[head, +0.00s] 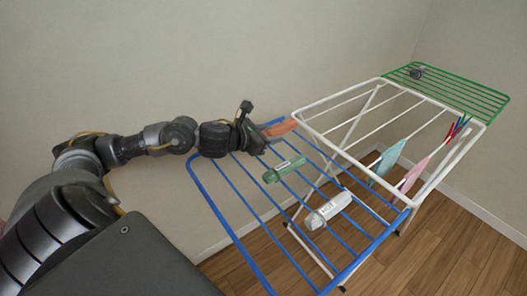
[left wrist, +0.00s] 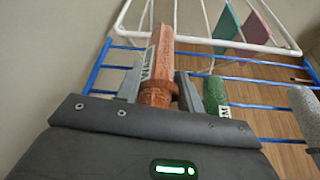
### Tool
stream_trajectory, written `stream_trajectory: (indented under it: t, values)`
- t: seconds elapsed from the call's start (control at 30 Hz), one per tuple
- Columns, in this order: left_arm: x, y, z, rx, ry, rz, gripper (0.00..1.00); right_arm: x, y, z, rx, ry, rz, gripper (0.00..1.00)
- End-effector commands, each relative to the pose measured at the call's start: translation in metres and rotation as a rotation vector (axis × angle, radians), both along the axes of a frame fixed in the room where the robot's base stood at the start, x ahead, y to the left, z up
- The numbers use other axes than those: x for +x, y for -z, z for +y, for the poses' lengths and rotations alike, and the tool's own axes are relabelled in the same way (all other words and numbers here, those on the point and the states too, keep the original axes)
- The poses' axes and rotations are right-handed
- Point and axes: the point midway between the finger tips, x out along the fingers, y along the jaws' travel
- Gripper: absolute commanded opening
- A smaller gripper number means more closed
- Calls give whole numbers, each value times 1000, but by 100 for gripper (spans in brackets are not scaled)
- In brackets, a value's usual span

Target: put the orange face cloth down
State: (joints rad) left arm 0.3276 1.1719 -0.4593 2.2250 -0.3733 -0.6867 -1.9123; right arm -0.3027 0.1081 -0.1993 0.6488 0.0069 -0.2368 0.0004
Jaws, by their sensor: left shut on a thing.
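The orange face cloth (head: 280,127) is rolled up and held in my left gripper (head: 262,137), at the far left part of the blue wing of a drying rack. In the left wrist view the orange roll (left wrist: 161,55) stands between the two fingers of the left gripper (left wrist: 160,93), with a white label on its left side. The fingers are shut on its near end. Blue bars (left wrist: 120,68) pass just beyond it; I cannot tell whether the roll touches them. My right gripper is not in view.
A green roll (head: 284,169) and a white roll (head: 328,210) lie on the blue wing (head: 204,192). Blue and pink cloths (head: 390,157) hang from the white middle frame (head: 340,104). A small dark object (head: 417,72) sits on the green wing (head: 462,92).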

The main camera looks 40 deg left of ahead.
Motion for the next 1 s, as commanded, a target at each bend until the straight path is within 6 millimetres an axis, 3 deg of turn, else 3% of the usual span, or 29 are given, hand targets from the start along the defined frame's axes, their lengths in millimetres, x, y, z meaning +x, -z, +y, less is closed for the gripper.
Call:
stream_trajectory:
  t: [0.1,0.37,0.67,1.0]
  values:
    - [-4,14,11,2,-1,2,13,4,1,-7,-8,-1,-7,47]
    - [-5,19,16,-1,1,-3,13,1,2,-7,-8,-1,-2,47]
    - [-7,52,21,-1,-1,-1,13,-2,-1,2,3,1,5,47]
    - [-6,56,21,1,0,-2,13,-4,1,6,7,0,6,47]
